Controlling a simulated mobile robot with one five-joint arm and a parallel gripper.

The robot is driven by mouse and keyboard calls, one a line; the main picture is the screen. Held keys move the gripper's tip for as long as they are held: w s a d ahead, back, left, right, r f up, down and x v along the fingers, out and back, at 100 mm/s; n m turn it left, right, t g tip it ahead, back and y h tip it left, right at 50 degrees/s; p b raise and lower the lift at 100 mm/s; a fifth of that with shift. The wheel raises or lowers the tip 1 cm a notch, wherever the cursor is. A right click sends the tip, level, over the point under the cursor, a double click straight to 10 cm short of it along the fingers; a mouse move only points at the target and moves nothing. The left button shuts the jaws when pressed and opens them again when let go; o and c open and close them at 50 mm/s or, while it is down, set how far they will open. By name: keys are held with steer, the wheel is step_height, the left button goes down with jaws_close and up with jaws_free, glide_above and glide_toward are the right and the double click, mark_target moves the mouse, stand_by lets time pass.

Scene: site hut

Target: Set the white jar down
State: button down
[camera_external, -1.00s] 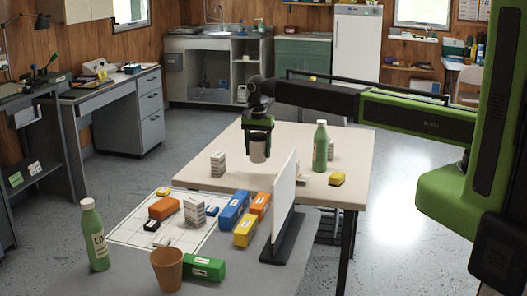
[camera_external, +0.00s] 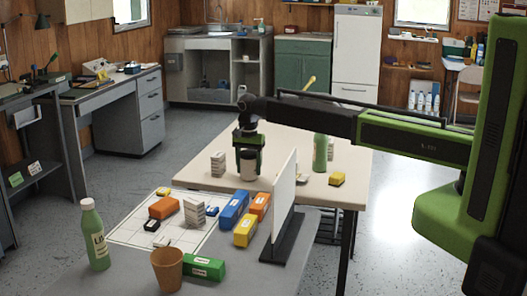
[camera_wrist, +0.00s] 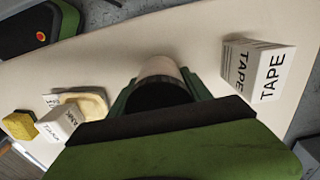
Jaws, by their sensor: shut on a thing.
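The white jar (camera_external: 249,171) is upright between the fingers of my gripper (camera_external: 248,166), over the far cream table. My gripper points down and is shut on the jar from both sides. The jar's base is at or just above the tabletop; I cannot tell whether it touches. In the wrist view the jar (camera_wrist: 160,68) shows between the fingers, pale at its far part and dark on the side facing the camera. Part of it is hidden by my gripper.
A white tape box (camera_external: 218,164) stands left of the jar. A green bottle (camera_external: 320,155) and yellow block (camera_external: 337,179) stand to the right. A white upright panel (camera_external: 284,195) is in front. Bare tabletop (camera_external: 195,170) lies around the jar.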

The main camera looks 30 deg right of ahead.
steer(key=shift+c, duration=2.3)
jaws_free()
step_height(320, 180, up, 12)
steer(key=p, duration=1.2)
steer(key=shift+r+p, duration=0.25)
steer(key=shift+p, duration=0.1)
steer(key=shift+f, duration=0.15)
